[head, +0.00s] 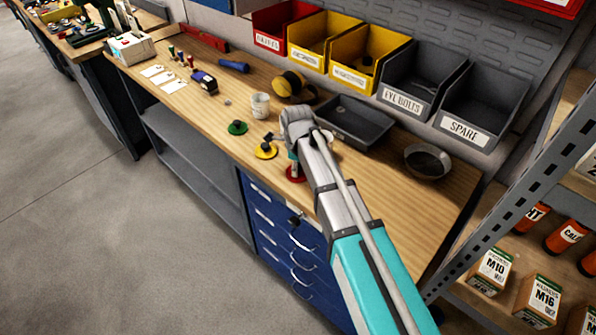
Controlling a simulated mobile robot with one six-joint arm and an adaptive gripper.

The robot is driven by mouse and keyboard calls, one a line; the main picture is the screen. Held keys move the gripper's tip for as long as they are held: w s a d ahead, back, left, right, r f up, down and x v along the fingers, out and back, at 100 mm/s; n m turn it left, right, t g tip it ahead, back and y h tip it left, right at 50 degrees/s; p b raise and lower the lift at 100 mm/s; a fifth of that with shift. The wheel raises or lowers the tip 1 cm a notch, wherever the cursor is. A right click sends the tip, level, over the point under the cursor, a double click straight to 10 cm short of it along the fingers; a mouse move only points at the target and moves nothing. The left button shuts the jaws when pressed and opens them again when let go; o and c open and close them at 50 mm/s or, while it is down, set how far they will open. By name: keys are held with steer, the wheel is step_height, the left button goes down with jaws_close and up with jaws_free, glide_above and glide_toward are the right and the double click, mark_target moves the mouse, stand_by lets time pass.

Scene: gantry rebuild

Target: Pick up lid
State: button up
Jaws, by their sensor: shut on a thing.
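Three round lid-like discs with dark knobs stand in a slanting row on the wooden bench: a green one (237,128), a yellow one (266,151) and a red one (296,175). My arm reaches in from the lower right, and its wrist hides part of the bench. My gripper (294,164) points down over the red disc and is shut on it, seemingly by its knob. The fingertips are small and partly hidden. I cannot tell whether the red disc touches the bench or is lifted.
A white cup (260,105), a grey tray (354,122) and a round dark bowl (427,161) stand on the bench (400,200). A yellow-and-black round object (288,84) lies behind the cup. Labelled bins (411,82) line the back. A metal shelf (545,165) rises at the right.

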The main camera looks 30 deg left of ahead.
steer(key=shift+r, duration=0.15)
stand_by(0.3)
step_height(320, 180, up, 3)
steer(key=p, duration=0.3)
steer(key=s+d+r+p, duration=0.1)
steer(key=s+r+p, duration=0.8)
steer(key=s, duration=0.5)
steer(key=shift+r+p, duration=0.35)
steer(key=shift+p, duration=0.15)
steer(key=shift+d+f, duration=0.1)
steer(key=shift+f, duration=0.05)
step_height(320, 180, down, 4)
steer(key=b, duration=0.4)
steer(key=shift+f+b, duration=0.25)
steer(key=shift+b, duration=0.15)
steer(key=shift+w, duration=0.1)
